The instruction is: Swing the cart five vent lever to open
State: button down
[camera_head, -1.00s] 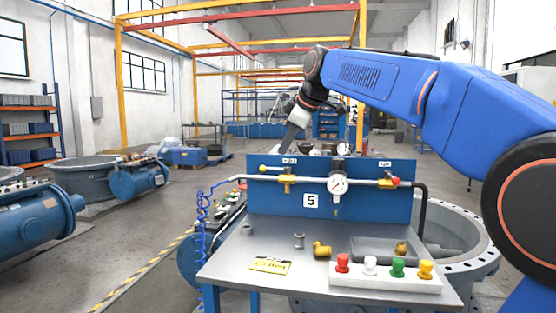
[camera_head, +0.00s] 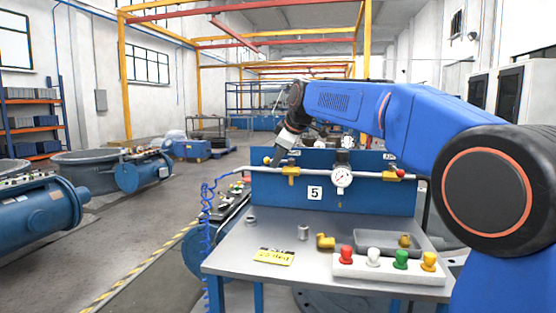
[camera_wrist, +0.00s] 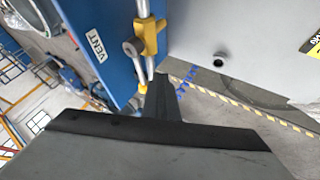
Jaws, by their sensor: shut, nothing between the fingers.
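Cart five has an upright blue panel (camera_head: 370,194) marked 5. The yellow vent valve (camera_head: 290,171) sits on the pipe at its left, and it also shows in the wrist view (camera_wrist: 147,38) beside the VENT label (camera_wrist: 97,46). Its thin lever lies about along the pipe, with a yellow knob (camera_wrist: 141,88) at its end. My gripper (camera_head: 277,160) is shut and empty by the panel's top left, at the lever's knob end. In the wrist view its fingertips (camera_wrist: 158,80) are close beside the knob; I cannot tell if they touch.
A pressure gauge (camera_head: 342,178) and a second yellow valve (camera_head: 391,175) are farther right on the pipe. The grey tabletop (camera_head: 230,262) holds small fittings, a tray (camera_head: 372,238) and coloured buttons. A blue coiled hose (camera_head: 207,215) hangs at the left.

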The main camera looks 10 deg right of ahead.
jog(key=shift+w+d+r, duration=0.15)
jog(key=shift+w+r, duration=0.05)
jog(key=shift+w, duration=0.5)
jog(key=shift+w+r, duration=0.15)
jog(key=shift+w, duration=0.4)
jog(key=shift+d+r, duration=0.1)
jog(key=shift+r, duration=0.05)
